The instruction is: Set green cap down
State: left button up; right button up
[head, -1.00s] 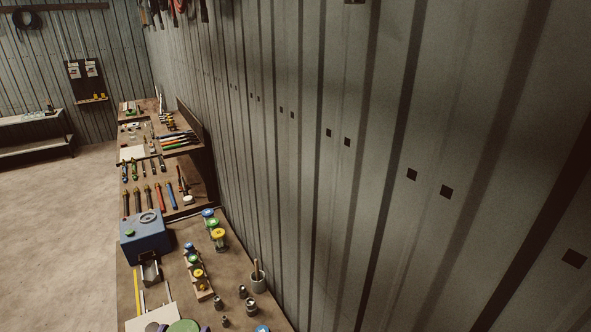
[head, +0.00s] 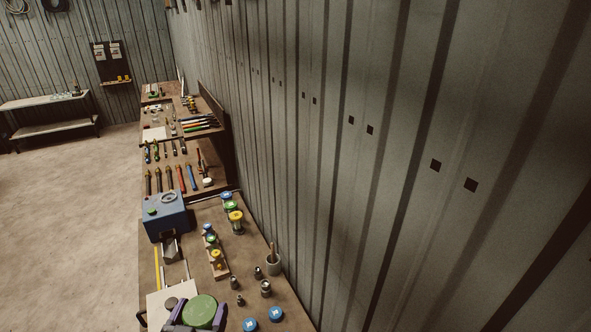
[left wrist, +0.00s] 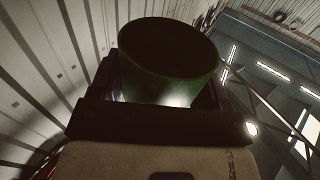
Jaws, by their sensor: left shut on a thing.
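The green cap (head: 201,310) is a wide, round green disc at the bottom edge of the head view. My left gripper (head: 199,319), with dark purple fingers, is shut on it, one finger on each side. The left wrist view shows the cap (left wrist: 168,62) close up as a dark green cylinder between the fingers. Whether its underside touches anything is hidden. My right gripper is not in view.
The cap is near a white sheet (head: 161,302) on the workbench (head: 245,255). Two blue caps (head: 275,314) (head: 249,324) lie to its right. Small metal fittings (head: 265,289), a cup (head: 273,265), a rack of colored caps (head: 216,258) and a blue machine (head: 166,217) stand beyond.

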pick_arm(q)
jog(key=w+a+f+n+y+b, duration=0.1)
jog(key=a+f+n+y+b, duration=0.1)
jog(key=f+b, duration=0.4)
jog(key=w+a+f+n+g+y+b, duration=0.1)
jog(key=a+f+y+b, duration=0.3)
jog(key=f, duration=0.7)
jog(key=w+a+f+n+g+y+b, duration=0.1)
jog(key=w+a+f+n+y+b, duration=0.2)
jog(key=a+f+b, duration=0.4)
notch_tip(320, 180, down, 2)
jog(key=shift+w+f+b, duration=0.1)
jog(key=shift+b, duration=0.55)
jog(key=shift+a+g+y, duration=0.2)
jog(key=shift+g+y, duration=0.1)
jog(key=shift+g, duration=0.1)
jog(key=shift+r, duration=0.35)
